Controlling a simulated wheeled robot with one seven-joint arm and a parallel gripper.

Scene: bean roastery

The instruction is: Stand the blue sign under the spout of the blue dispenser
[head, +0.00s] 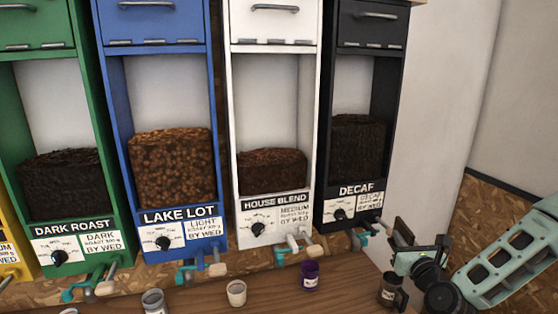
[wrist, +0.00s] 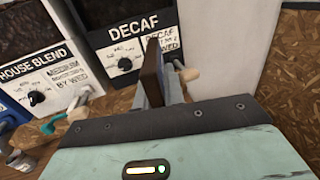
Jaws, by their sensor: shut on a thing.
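The blue dispenser (head: 117,130), labelled LAKE LOT, stands second from the left among the fully seen dispensers in the head view. Its spout and teal lever (head: 187,277) jut out above the wooden counter. My gripper (head: 402,236) is at the right, in front of the black DECAF dispenser. It is shut on a thin brown panel (wrist: 153,68), seen nearly edge-on in the wrist view between the fingers. I cannot tell whether this is the sign, as no blue face shows. No other blue sign is visible on the counter.
On the counter (head: 265,301) stand a grey cup (head: 153,301) near the blue spout, a cream cup (head: 236,292), a purple cup (head: 310,274) and a dark mug (head: 388,289). Green (head: 90,120), white (head: 312,120) and black (head: 397,130) dispensers flank the blue one, with spouts protruding.

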